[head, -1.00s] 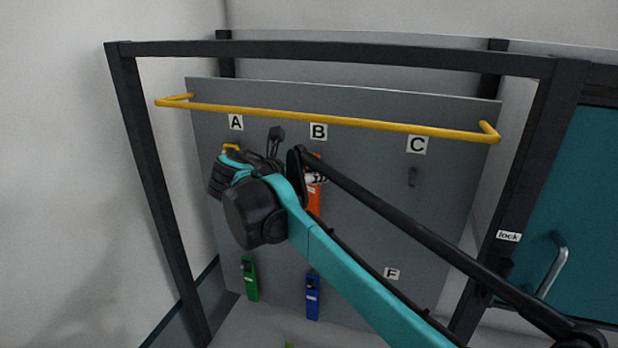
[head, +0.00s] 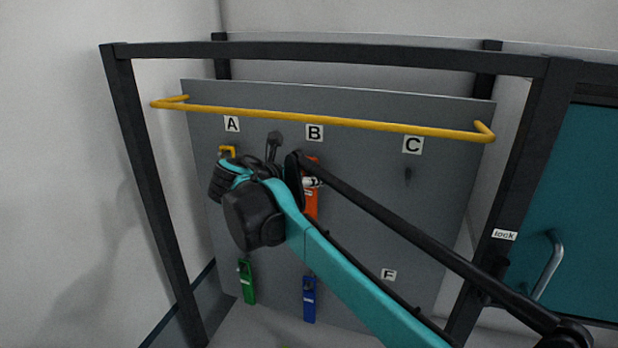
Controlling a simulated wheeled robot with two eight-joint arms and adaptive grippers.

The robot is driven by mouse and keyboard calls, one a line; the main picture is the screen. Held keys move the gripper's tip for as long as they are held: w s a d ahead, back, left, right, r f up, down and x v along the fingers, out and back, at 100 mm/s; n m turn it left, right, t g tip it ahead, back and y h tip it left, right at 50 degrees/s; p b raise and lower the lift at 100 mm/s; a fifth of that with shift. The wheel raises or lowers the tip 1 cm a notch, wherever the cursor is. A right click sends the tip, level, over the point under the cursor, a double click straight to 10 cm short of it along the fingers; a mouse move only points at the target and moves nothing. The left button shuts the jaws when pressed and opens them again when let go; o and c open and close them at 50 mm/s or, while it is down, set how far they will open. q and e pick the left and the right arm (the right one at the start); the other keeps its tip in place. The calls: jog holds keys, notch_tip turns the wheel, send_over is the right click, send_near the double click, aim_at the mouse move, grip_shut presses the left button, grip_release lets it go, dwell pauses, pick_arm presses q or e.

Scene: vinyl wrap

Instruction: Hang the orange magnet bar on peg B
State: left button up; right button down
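The orange magnet bar (head: 311,205) stands upright against the grey board, just below the B label (head: 314,133). My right arm hides part of it. Peg B itself is not visible. My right arm comes in from the lower right and its wrist is in front of the board between A and B. Light metallic parts of what appears to be my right gripper (head: 313,182) overlap the bar's upper part. Whether its fingers are closed on the bar is not clear. My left gripper is not in view.
A yellow rail (head: 350,122) runs across the board's top. A yellow item (head: 228,151) shows below A. A green bar (head: 247,282) and a blue bar (head: 309,300) are lower down. The peg under C (head: 408,174) is bare. A dark frame surrounds the board.

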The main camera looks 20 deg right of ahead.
jog(key=c, duration=1.2)
grip_release()
jog(key=shift+o, duration=1)
jog(key=shift+w, duration=0.1)
